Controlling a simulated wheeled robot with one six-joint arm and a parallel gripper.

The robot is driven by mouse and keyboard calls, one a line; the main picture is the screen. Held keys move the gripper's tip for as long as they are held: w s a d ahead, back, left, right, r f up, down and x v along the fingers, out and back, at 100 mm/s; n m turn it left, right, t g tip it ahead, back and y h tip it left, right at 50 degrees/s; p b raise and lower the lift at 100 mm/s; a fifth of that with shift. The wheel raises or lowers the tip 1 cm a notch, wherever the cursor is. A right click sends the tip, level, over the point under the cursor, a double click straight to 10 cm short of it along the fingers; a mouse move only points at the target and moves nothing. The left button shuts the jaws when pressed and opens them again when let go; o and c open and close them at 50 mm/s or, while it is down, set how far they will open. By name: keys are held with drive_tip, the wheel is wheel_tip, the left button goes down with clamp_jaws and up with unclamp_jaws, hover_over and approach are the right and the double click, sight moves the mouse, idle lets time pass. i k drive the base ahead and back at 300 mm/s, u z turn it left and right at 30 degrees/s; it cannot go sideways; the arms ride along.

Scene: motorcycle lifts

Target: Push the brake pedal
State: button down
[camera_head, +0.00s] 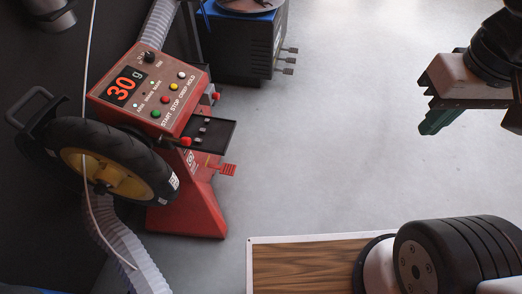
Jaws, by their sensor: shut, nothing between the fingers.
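A red wheel balancer (190,200) stands at the left, its sloped panel reading "30 g". A small red ribbed pedal (229,169) sticks out to the right from low on its column; it looks like the brake pedal. My gripper (428,127) is at the upper right, with green fingers pointing down and left. It is shut and empty, well apart from the pedal, with open floor between them. Part of the arm is cut off by the right edge.
A wheel with a black tyre (128,160) is mounted on the balancer's left side. A dark tray (210,133) juts out above the pedal. A blue-topped machine (240,45) with several grey pedals stands behind. A wooden board (300,268) lies at the front. The grey floor between is clear.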

sight(229, 169)
drive_tip(key=z, duration=0.1)
drive_tip(key=i, duration=1.4)
drive_tip(key=u, duration=0.9)
